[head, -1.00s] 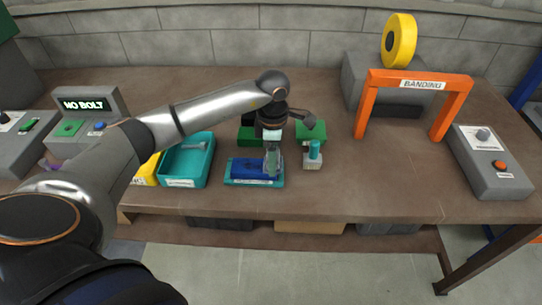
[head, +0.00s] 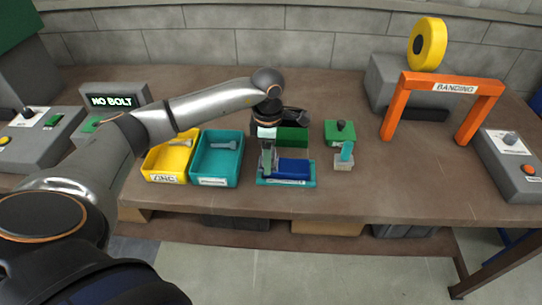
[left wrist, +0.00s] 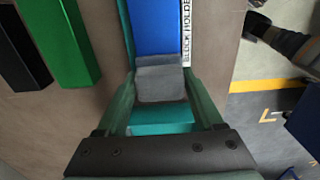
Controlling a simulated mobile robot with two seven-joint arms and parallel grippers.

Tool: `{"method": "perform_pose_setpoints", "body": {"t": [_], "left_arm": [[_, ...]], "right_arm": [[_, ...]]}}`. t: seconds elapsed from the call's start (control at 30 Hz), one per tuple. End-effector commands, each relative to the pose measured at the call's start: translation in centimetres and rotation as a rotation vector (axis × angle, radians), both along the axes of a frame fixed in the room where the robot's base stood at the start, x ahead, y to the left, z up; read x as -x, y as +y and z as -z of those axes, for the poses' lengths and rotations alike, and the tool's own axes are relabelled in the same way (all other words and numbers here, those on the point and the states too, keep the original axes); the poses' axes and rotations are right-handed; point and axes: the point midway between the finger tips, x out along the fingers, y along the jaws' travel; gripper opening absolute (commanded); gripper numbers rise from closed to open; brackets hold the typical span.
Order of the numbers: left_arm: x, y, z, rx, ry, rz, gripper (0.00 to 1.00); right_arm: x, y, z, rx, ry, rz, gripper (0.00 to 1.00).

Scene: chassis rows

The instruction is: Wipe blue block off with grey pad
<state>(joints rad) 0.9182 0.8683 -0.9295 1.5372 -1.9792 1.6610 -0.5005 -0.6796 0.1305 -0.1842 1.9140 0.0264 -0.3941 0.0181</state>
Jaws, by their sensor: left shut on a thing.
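The blue block (head: 294,167) lies in a teal block holder (head: 302,183) near the front of the bench. In the left wrist view the blue block (left wrist: 158,25) runs up the picture, beside the holder's white label (left wrist: 187,35). My left gripper (head: 267,168) points down at the left end of the block. Its green fingers are shut on the grey pad (left wrist: 160,82). The pad overlaps the near end of the block in the left wrist view; whether it touches the top cannot be told. Bare teal holder (left wrist: 163,118) shows between the fingers. My right gripper is not in view.
Yellow (head: 168,160) and teal (head: 217,160) bins stand left of the holder.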

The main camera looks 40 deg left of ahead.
Motion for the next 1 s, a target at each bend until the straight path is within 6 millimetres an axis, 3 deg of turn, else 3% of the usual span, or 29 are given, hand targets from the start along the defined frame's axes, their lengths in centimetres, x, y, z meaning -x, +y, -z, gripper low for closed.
{"method": "perform_pose_setpoints", "body": {"t": [0.07, 0.2, 0.7, 1.0], "left_arm": [[0.1, 0.3, 0.0, -0.003, 0.002, -0.001, 0.25], [0.1, 0.5, -2.6, -0.002, 0.001, -0.004, 0.25], [0.3, 1.3, -7.0, -0.001, 0.001, -0.013, 0.25], [0.4, 1.5, -8.1, -0.001, 0.001, -0.016, 0.25]], "right_arm": [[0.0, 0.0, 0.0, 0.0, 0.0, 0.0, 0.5], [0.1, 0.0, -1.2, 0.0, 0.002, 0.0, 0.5], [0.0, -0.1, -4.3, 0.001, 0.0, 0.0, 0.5], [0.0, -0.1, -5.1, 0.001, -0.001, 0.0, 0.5]]}}
